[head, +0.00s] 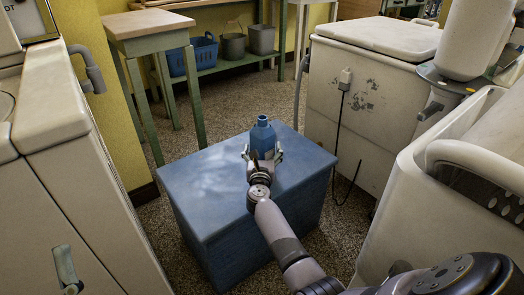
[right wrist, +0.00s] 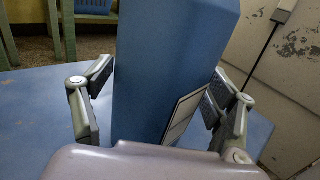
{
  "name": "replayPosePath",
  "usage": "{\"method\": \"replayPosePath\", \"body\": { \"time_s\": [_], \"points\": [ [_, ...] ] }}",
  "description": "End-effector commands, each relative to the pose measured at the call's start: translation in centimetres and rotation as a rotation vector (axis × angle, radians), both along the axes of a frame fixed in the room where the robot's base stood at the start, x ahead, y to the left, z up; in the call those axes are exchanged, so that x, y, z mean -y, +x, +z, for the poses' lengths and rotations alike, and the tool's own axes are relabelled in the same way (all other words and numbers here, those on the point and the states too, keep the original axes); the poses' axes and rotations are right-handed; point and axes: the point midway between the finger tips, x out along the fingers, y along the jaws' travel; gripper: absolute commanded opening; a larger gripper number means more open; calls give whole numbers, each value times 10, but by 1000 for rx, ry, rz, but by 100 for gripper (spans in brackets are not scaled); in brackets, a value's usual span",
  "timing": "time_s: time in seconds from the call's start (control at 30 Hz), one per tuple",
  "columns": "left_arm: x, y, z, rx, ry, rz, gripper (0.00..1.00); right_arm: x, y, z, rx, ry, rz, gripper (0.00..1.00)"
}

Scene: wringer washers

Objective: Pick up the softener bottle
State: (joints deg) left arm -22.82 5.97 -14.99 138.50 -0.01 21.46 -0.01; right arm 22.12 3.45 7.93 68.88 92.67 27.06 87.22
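The softener bottle (head: 262,137) is blue with a narrow neck and stands upright on top of a blue chest (head: 215,180). In the right wrist view the bottle (right wrist: 165,70) fills the middle, with part of a pale label at its lower right. My right gripper (head: 262,154) is at the bottle, with one finger on each side of it. In the right wrist view the fingers of the right gripper (right wrist: 160,105) are spread, and a narrow gap shows at the left; contact on the right cannot be told. My left gripper is not in view.
Cream washers stand at the left (head: 75,170) and right (head: 365,95) of the chest. A wooden-topped table (head: 150,25) is behind at the left. A blue basket (head: 203,53) and grey buckets (head: 233,47) sit on a low green shelf. Speckled floor lies between.

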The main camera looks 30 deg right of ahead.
Motion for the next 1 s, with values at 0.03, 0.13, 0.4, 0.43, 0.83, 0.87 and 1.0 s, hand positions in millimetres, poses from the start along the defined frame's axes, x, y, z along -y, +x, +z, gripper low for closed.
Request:
{"method": "replayPosePath", "body": {
  "time_s": [0.03,0.13,0.4,0.43,0.83,0.87,1.0],
  "points": [
    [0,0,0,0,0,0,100,0,0,0,0,0,0,73],
    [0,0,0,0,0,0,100,0,0,0,0,0,0,66],
    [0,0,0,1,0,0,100,0,0,0,0,0,0,48],
    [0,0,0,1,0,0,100,0,0,0,0,0,0,46],
    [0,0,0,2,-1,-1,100,0,0,0,1,1,0,20],
    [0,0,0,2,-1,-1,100,0,0,0,1,1,0,18],
    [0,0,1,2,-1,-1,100,0,1,3,4,-2,0,15]
  ]
}}
